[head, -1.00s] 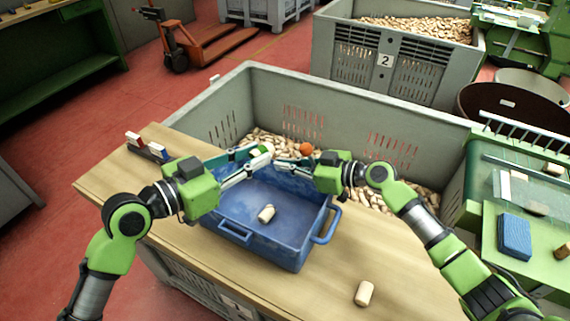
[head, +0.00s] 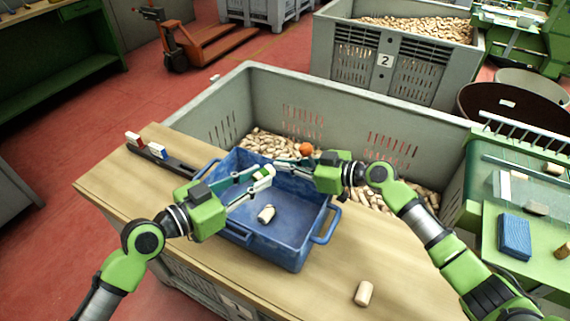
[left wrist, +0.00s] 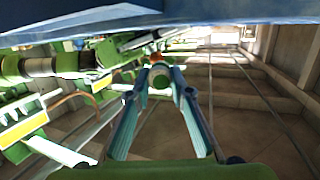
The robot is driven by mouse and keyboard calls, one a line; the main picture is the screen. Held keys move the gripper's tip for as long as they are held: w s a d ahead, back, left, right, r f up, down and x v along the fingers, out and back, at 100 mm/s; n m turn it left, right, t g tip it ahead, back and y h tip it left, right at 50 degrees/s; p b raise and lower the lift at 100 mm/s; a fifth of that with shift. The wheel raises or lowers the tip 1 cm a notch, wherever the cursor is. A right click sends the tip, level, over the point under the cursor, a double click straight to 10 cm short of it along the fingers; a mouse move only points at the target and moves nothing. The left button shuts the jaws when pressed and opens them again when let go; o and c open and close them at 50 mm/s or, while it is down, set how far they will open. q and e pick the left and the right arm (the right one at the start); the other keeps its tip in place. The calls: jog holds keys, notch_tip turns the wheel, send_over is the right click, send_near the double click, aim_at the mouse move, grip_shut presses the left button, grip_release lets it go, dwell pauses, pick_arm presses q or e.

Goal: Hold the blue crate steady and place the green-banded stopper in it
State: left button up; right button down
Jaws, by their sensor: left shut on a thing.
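The blue crate (head: 291,257) stands on the wooden bench with a plain cork stopper (head: 266,214) lying inside. My left gripper (head: 262,176) is shut on the green-banded stopper (head: 268,171), which appears over the crate's interior, apart from its floor. In the left wrist view the stopper (left wrist: 160,79) shows end-on between the fingertips (left wrist: 160,76). My right gripper (head: 284,163) is at the crate's far rim, its fingers pointing left. Whether it is closed on the rim cannot be made out.
A cork stopper (head: 364,293) stands on the bench right of the crate. A dark rack (head: 175,162) with coloured blocks is at the bench's left. A large grey bin (head: 222,108) of corks lies behind, with an orange ball (head: 306,149) near my right gripper.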

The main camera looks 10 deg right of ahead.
pick_arm(q)
jog(key=shift+f, duration=0.25)
pick_arm(e)
jog(key=shift+r, duration=0.1)
pick_arm(q)
jog(key=o, duration=0.8)
jog(key=v, duration=1.2)
pick_arm(e)
jog(key=c, duration=2.2)
grip_release()
